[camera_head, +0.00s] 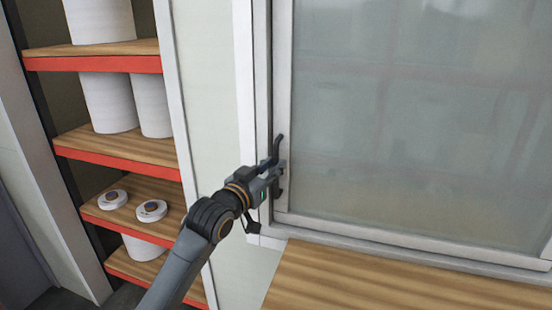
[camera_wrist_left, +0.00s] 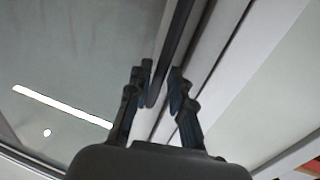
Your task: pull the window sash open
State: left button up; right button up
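The window sash (camera_head: 283,100) is a light frame around a large frosted pane. It looks closed against the outer window frame (camera_head: 247,90). A dark upright handle (camera_head: 277,150) sits on its left edge, partly hidden by my gripper in the head view. My left gripper (camera_head: 280,181) is at the handle's lower part. In the left wrist view, the handle (camera_wrist_left: 177,35) runs down between the two fingers of my left gripper (camera_wrist_left: 160,75). The fingers are apart, one on each side of it, with a visible gap. My right gripper is not in view.
A wooden surface (camera_head: 390,280) lies below the window at the right. A shelf unit with red-edged wooden boards (camera_head: 115,146) stands at the left, holding white spools (camera_head: 106,101) and two small rolls. A pale wall strip (camera_head: 207,90) separates it from the window.

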pick_arm(q)
jog(key=shift+x, duration=1.05)
grip_shut()
jog(key=shift+f, duration=0.1)
